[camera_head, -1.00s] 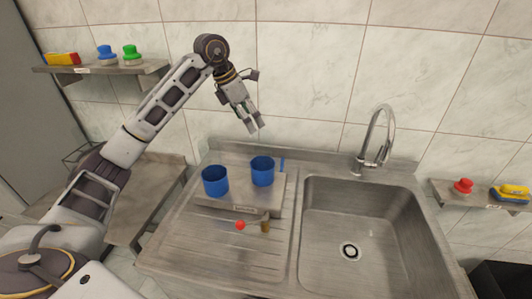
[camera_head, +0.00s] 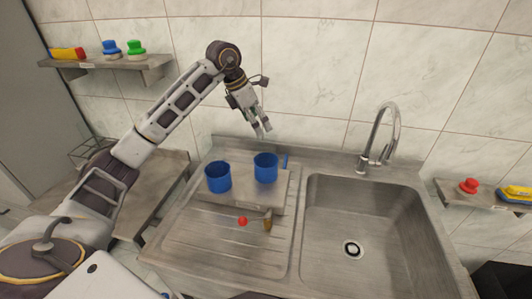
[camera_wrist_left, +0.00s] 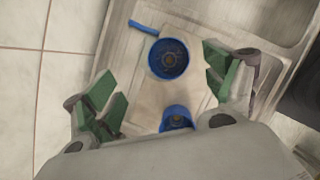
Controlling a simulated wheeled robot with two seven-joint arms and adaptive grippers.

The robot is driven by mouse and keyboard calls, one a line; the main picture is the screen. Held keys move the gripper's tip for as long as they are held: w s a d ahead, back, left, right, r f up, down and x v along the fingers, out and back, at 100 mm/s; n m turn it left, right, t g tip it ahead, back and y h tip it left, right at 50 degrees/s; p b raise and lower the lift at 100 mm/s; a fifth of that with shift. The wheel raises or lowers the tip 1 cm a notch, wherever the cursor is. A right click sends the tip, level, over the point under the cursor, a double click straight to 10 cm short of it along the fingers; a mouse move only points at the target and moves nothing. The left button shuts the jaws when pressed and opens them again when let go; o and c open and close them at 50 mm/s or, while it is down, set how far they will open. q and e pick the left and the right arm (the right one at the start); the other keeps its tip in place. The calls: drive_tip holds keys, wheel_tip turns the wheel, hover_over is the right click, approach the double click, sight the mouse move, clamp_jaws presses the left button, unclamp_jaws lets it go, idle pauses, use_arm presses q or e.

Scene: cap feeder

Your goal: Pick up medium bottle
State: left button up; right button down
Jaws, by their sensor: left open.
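My left gripper (camera_head: 262,130) is open and hangs above the back of a raised metal platform, near the wall. In the left wrist view its green fingers (camera_wrist_left: 165,82) are spread, with nothing between them that I can see held. Below it stands a blue cup (camera_head: 266,169), which also shows in the wrist view (camera_wrist_left: 168,58) with a dark round form inside. A second blue cup (camera_head: 218,177) stands to its left; in the wrist view it (camera_wrist_left: 176,112) is partly hidden by the gripper body. I cannot pick out a clear medium bottle. My right gripper is not in view.
A red ball (camera_head: 242,221) and a small brown object (camera_head: 268,222) are at the platform's front. A sink (camera_head: 325,235) with a tall tap (camera_head: 384,135) lies to the right. Wall shelves at the left (camera_head: 105,64) and right (camera_head: 480,195) hold small coloured items.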

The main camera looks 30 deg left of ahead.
sight(269, 143)
use_arm(q)
drive_tip(key=x, duration=0.4)
drive_tip(key=shift+w+d+f, duration=0.1)
drive_tip(key=shift+f, duration=0.35)
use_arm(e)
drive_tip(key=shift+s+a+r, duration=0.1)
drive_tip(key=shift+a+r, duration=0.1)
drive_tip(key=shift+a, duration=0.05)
use_arm(q)
drive_tip(key=shift+d+f, duration=0.1)
drive_tip(key=shift+w+d+f+p, duration=0.15)
drive_tip(key=shift+d+f+p, duration=0.1)
drive_tip(key=shift+f+p, duration=0.15)
drive_tip(key=x, duration=0.2)
drive_tip(key=shift+d+f, duration=0.35)
drive_tip(key=shift+w+d+f+p, duration=0.1)
drive_tip(key=shift+f+p, duration=0.2)
drive_tip(key=shift+w+f, duration=0.1)
drive_tip(key=shift+f, duration=0.2)
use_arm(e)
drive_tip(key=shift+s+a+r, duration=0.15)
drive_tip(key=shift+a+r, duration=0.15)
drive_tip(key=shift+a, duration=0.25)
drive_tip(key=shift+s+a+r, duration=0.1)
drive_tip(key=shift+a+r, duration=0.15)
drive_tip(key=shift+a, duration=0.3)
